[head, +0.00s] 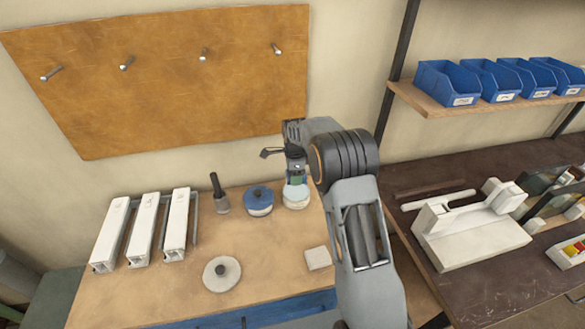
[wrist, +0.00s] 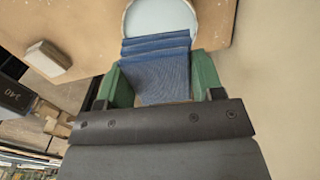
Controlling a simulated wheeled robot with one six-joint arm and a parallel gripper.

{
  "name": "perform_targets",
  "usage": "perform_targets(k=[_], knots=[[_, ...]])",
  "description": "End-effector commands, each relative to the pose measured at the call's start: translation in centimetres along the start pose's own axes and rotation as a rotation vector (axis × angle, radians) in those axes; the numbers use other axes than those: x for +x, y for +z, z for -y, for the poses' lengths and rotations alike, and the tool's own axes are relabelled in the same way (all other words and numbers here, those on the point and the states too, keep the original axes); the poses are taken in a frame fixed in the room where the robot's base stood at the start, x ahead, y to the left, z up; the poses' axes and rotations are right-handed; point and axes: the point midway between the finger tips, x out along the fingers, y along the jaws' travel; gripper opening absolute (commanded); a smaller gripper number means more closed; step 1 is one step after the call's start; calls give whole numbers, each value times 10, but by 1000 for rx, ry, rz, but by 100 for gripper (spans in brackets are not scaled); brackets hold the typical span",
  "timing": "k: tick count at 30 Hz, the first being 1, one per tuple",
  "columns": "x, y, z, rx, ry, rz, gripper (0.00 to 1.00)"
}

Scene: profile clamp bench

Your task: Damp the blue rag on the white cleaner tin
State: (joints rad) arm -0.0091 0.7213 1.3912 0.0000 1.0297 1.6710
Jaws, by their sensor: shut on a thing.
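My gripper (wrist: 158,80) is shut on the folded blue rag (wrist: 157,62), which lies between its green fingers in the wrist view. The white cleaner tin (head: 295,197) stands near the back right of the wooden bench, directly under my gripper (head: 296,180) in the head view. In the wrist view the tin's round pale top (wrist: 160,16) shows just beyond the rag. The rag's far edge overlaps the tin's near rim there. I cannot tell whether the rag touches the tin. The rag is hidden in the head view.
A blue-topped tin (head: 258,201) stands close left of the white tin, with a dark-handled tool (head: 220,198) further left.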

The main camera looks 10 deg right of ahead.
Motion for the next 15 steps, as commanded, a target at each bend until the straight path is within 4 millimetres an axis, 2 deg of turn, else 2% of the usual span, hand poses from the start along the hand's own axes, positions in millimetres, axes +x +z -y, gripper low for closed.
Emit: perform_targets(k=[15], knots=[[40,2,0,-3,1,0,42]])
